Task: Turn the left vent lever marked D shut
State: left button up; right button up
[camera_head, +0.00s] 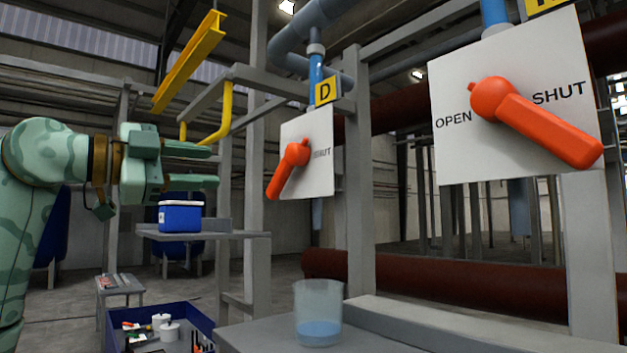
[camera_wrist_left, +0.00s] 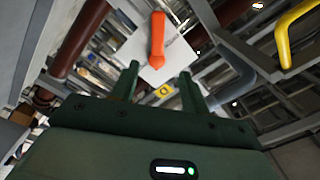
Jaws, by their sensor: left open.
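The left vent lever (camera_head: 284,174) is orange and sits on a white plate (camera_head: 319,160) under a yellow sign marked D (camera_head: 325,91). Its handle points down and to the left, away from the word SHUT on the plate's right side. My left gripper (camera_head: 214,166) is open and empty, left of the lever and apart from it, with its fingers pointing right. In the left wrist view the lever (camera_wrist_left: 157,38) shows beyond and between the two open fingertips (camera_wrist_left: 159,75). My right gripper is not in view.
A second, larger orange lever (camera_head: 540,122) on a white plate is at the right, pointing towards SHUT. Yellow bars (camera_head: 217,118) run left of the D plate. A blue cooler (camera_head: 180,217) stands below my gripper. A clear beaker (camera_head: 318,310) stands on a grey table.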

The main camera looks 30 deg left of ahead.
pick_arm(q)
jog(key=a+n, duration=0.1)
jog(key=n, duration=0.1)
jog(key=p, duration=0.1)
send_near(274, 180)
jog(key=p+x, duration=0.2)
jog(key=x, duration=0.9)
jog(key=shift+s+d+p, duration=0.1)
jog(key=shift+d+p, duration=0.05)
jog(key=shift+p, duration=0.25)
grip_shut()
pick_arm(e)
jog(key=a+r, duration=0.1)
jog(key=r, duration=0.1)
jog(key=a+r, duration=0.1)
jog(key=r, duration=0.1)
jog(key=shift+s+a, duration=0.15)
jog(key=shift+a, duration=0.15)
